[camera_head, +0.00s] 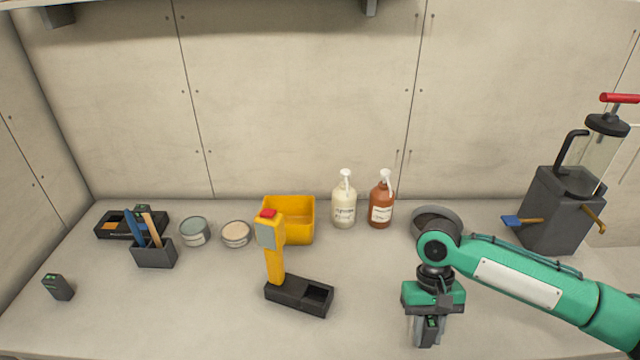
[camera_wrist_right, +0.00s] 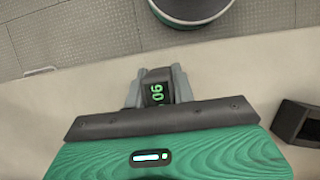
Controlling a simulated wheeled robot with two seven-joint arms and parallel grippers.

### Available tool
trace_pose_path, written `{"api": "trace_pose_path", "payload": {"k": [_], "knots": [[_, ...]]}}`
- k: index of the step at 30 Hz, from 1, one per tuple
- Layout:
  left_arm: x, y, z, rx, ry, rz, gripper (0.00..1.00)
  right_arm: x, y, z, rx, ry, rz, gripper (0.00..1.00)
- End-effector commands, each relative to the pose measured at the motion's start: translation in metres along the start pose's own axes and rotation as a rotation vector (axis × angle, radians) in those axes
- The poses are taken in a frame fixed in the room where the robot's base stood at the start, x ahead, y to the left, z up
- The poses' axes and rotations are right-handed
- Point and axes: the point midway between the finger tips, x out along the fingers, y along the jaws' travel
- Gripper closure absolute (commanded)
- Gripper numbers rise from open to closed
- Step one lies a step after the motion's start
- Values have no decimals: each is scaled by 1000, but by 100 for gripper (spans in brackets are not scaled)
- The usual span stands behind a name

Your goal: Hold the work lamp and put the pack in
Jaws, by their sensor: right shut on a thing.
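The work lamp (camera_head: 272,245) stands upright mid-counter, with a yellow stem, a grey lens, a red top button and a black base (camera_head: 300,296). The base has an open, empty-looking socket at its right end. My right gripper (camera_head: 427,332) points down, right of the lamp and apart from it. It is shut on a dark pack (camera_wrist_right: 157,90) with green display digits, which also shows between the fingers in the head view (camera_head: 430,331). Another dark pack (camera_head: 57,287) stands at the counter's left. My left gripper is not in view.
A black charger (camera_head: 113,226), a tool holder (camera_head: 155,253), two tins (camera_head: 194,232), a yellow bin (camera_head: 303,228) and two pump bottles (camera_head: 344,203) line the back. A grey machine (camera_head: 560,215) stands at right. The counter's front left is mostly clear.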

Motion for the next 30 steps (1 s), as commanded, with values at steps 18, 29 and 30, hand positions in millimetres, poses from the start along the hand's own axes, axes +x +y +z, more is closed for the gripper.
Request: {"api": "trace_pose_path", "payload": {"k": [18,29,30], "knots": [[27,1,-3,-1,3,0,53,-6,1,-3,-4,1,5,100],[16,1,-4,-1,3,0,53,-15,-9,-6,30,-1,-13,100],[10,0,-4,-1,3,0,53,-19,-15,-9,52,-2,-22,100]]}}
